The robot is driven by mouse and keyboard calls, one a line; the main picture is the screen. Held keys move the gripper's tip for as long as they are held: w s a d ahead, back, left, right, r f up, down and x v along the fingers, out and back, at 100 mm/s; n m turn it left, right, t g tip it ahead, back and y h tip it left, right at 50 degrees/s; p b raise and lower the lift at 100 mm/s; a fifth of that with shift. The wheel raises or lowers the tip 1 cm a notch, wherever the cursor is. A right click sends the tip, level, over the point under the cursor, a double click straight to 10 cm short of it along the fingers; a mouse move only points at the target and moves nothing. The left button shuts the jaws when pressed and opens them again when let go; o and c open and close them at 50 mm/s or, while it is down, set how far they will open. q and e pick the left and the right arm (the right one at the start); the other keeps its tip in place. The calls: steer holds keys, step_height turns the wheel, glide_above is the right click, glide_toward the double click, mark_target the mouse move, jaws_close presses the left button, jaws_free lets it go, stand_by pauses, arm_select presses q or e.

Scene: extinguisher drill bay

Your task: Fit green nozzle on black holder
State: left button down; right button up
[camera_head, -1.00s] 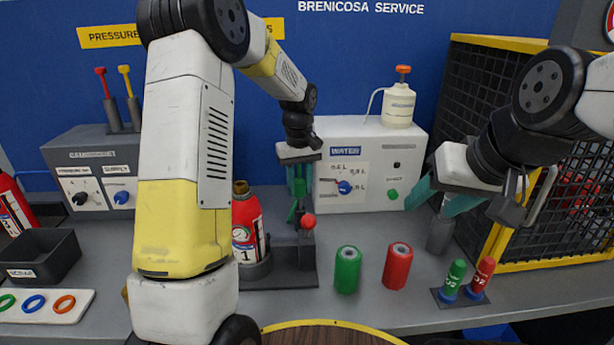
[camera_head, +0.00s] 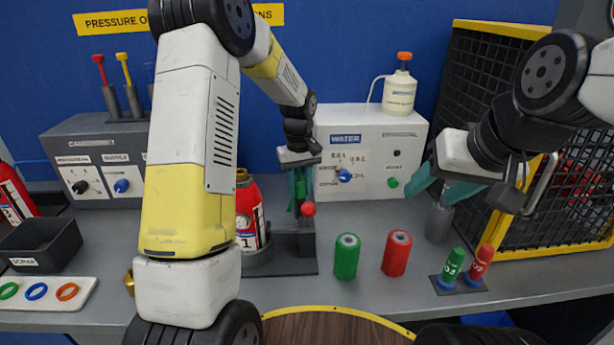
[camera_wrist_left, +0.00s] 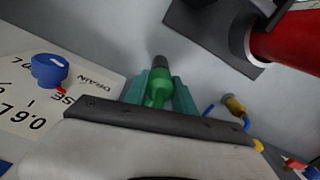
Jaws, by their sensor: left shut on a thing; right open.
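My left gripper (camera_head: 297,185) has its teal fingers shut on the green nozzle (camera_wrist_left: 158,88). In the left wrist view the nozzle lies between the fingers, with a dark end pointing away from them. In the head view the nozzle (camera_head: 292,204) shows only in part, just left of a red knob. Gripper and nozzle are over or in front of the black stand (camera_head: 305,240), which I take for the black holder; I cannot tell whether they touch it. My right gripper (camera_head: 438,186) is open and empty, near a dark grey cylinder (camera_head: 438,224).
A red extinguisher (camera_head: 249,212) stands left of the black stand. Green (camera_head: 346,258) and red (camera_head: 396,255) cylinders stand in front of the white water box (camera_head: 400,150). A mesh cage (camera_head: 565,195) borders the right.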

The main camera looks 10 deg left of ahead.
arm_select(q)
steer(key=shift+f, duration=0.1)
stand_by(0.3)
steer(key=c, duration=0.9)
jaws_free()
steer(key=shift+c, duration=0.2)
step_height(320, 180, up, 7)
steer(key=shift+r, duration=0.4)
